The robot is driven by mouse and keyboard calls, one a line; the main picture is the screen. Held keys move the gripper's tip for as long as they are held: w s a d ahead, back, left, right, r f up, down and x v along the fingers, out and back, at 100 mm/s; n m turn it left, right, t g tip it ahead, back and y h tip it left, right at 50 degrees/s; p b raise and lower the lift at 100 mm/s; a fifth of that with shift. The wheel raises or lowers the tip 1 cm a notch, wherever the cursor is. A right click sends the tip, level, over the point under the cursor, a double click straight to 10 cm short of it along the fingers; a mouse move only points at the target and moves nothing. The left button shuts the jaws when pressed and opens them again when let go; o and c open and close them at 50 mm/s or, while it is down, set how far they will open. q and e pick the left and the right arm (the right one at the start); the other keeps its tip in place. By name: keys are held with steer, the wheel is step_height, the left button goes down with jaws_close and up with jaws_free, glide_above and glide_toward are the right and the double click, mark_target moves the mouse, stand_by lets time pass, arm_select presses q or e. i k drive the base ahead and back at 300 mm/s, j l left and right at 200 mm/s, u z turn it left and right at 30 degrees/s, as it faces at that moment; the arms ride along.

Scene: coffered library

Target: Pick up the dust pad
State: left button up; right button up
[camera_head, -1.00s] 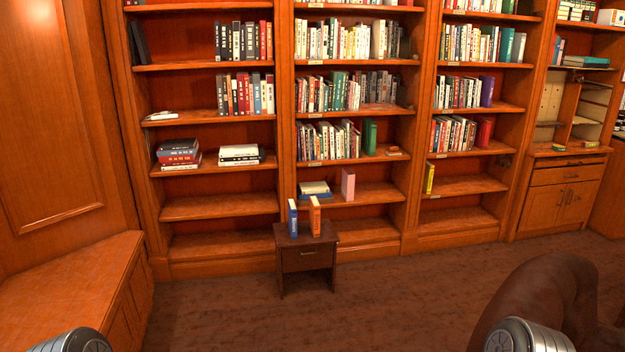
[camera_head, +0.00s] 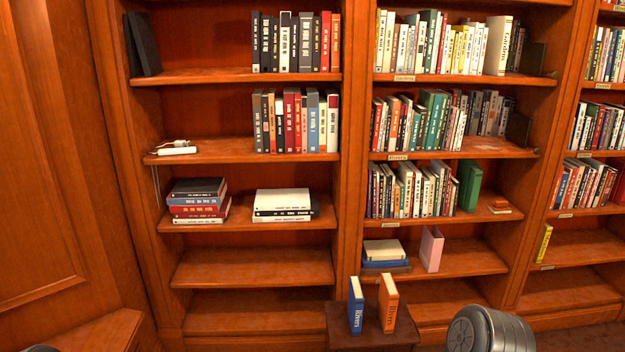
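I cannot identify the dust pad with certainty. A small flat white item (camera_head: 176,147) lies at the left end of a shelf in the left bookcase, with a thin cord-like line hanging below it. A small flat orange-and-pale item (camera_head: 500,206) lies at the right of a middle-bookcase shelf, beside a green book. Either is too small to name. Neither gripper is in view; only rounded grey parts of my arms show at the bottom edge.
A small dark side table (camera_head: 374,333) stands before the shelves with an upright blue book (camera_head: 355,306) and an orange book (camera_head: 388,303). A wooden bench (camera_head: 105,335) is at lower left. The lower left shelves (camera_head: 250,268) are bare.

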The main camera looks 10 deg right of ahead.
mark_target(499, 206)
steer(key=i+l, duration=0.15)
steer(key=l, duration=0.2)
steer(key=i+l+u, duration=0.1)
steer(key=l, duration=0.25)
steer(key=i+l+u, duration=0.1)
steer(key=i+l, duration=0.25)
steer(key=l, duration=0.35)
steer(key=i+l+u, duration=0.1)
steer(key=l, duration=0.3)
steer(key=i+l, duration=0.2)
steer(key=l, duration=0.2)
steer(key=i+l+u, duration=0.15)
steer(key=l, duration=1.7)
